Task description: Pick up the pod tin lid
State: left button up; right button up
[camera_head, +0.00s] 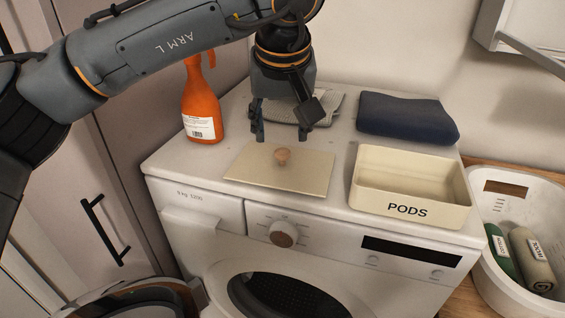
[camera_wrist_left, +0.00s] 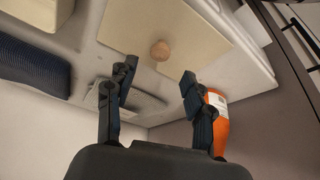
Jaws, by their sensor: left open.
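The pod tin lid (camera_head: 300,178) is a flat cream rectangle with a round wooden knob (camera_head: 282,156). It lies flat on top of the white washing machine, left of the open cream tin marked PODS (camera_head: 411,188). My left gripper (camera_head: 281,139) points down above the back part of the lid, close to the knob, with its fingers apart and nothing between them. In the left wrist view the lid (camera_wrist_left: 185,25) and its knob (camera_wrist_left: 160,50) show beyond the open fingertips (camera_wrist_left: 159,72). My right gripper is not in view.
An orange spray bottle (camera_head: 202,105) stands left of the gripper. A grey cloth (camera_head: 325,105) and a folded navy towel (camera_head: 405,118) lie at the back. A white basket (camera_head: 490,209) with rolled cloths stands at the right.

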aim_at(283, 150)
pick_arm(q)
jog(key=p+x, duration=0.1)
jog(key=x, duration=0.3)
jog(key=shift+d+f, duration=0.1)
jog(key=shift+f, duration=0.3)
jog(key=shift+s, duration=0.15)
jog(key=c, duration=0.3)
grip_shut()
